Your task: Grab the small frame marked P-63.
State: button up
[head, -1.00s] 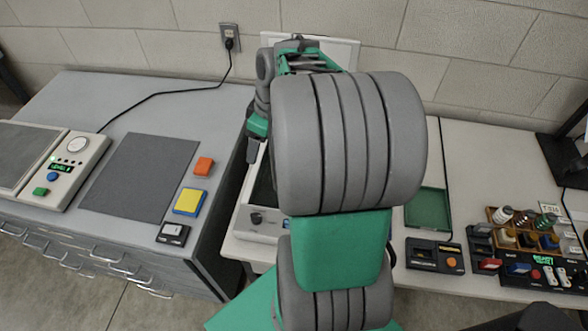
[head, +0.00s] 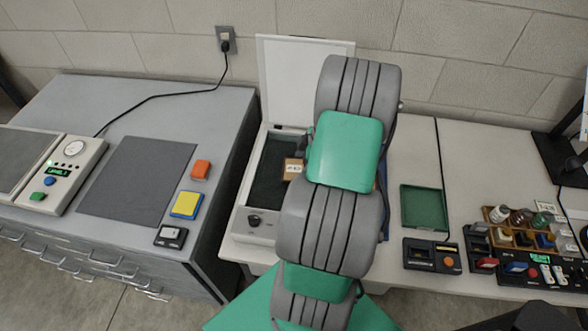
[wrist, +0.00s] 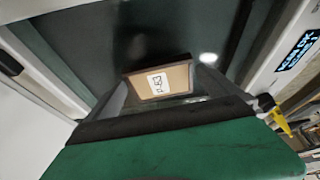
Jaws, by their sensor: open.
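The small frame (head: 293,168) is brown with a white label. It lies on the dark bed of an open, white-lidded box (head: 254,224). In the wrist view the small frame (wrist: 158,81) is near the picture's middle, and its tilted label appears to read P-63. My gripper (wrist: 163,92) is open, with grey fingers to the left and right of the frame. I cannot tell whether they touch it. In the head view my arm hides most of the gripper and the right part of the box.
The box's raised lid (head: 290,75) stands behind. On the left bench are a dark mat (head: 138,178), an orange block (head: 201,169) and a yellow-and-blue block (head: 187,204). A green tray (head: 424,208) and a rack of bottles (head: 520,228) are on the right.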

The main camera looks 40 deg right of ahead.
jog(key=shift+c, duration=0.2)
jog(key=c, duration=1.1)
